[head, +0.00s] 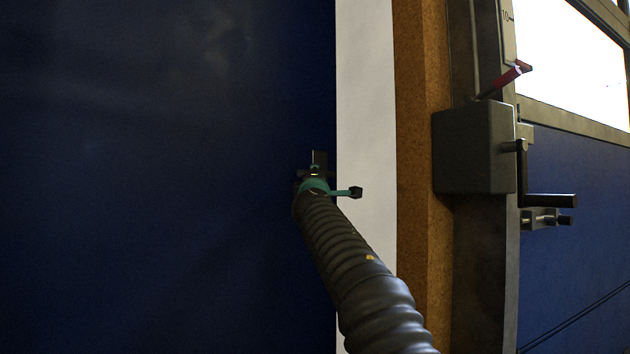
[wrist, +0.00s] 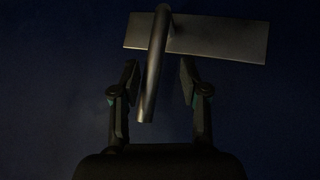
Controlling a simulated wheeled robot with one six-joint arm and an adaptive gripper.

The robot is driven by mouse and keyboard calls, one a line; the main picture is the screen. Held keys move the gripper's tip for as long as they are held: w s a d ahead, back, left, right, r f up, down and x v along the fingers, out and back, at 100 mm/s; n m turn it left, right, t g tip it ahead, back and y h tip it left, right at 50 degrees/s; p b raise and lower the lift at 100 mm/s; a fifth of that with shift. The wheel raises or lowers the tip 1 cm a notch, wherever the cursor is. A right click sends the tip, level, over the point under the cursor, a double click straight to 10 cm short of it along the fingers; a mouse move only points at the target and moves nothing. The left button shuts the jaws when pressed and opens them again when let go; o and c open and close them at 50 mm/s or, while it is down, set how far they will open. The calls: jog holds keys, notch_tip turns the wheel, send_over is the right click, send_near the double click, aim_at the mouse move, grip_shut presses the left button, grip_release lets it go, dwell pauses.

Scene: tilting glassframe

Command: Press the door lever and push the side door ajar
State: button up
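The door lever (wrist: 152,70) is a grey metal bar in the wrist view. It comes off a pale rectangular plate (wrist: 220,38) on a dark blue surface and reaches down between my fingers, nearer the left one. My gripper (wrist: 161,78) is open around the lever. I cannot tell whether a finger touches it. In the head view my gripper (head: 318,178) is at the right part of the large dark blue door (head: 160,180), near its edge. There the lever is mostly hidden or too small to tell from my fingers. The door looks closed.
Right of the door are a white strip (head: 366,90) and a brown post (head: 422,150). Beyond stands a grey box (head: 472,150) with a red-handled lever (head: 505,80) and a black crank handle (head: 548,200). A blue panel (head: 585,190) with a bright window (head: 570,60) is at far right.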

jog(key=v, duration=1.2)
dwell(0.4)
dwell(0.3)
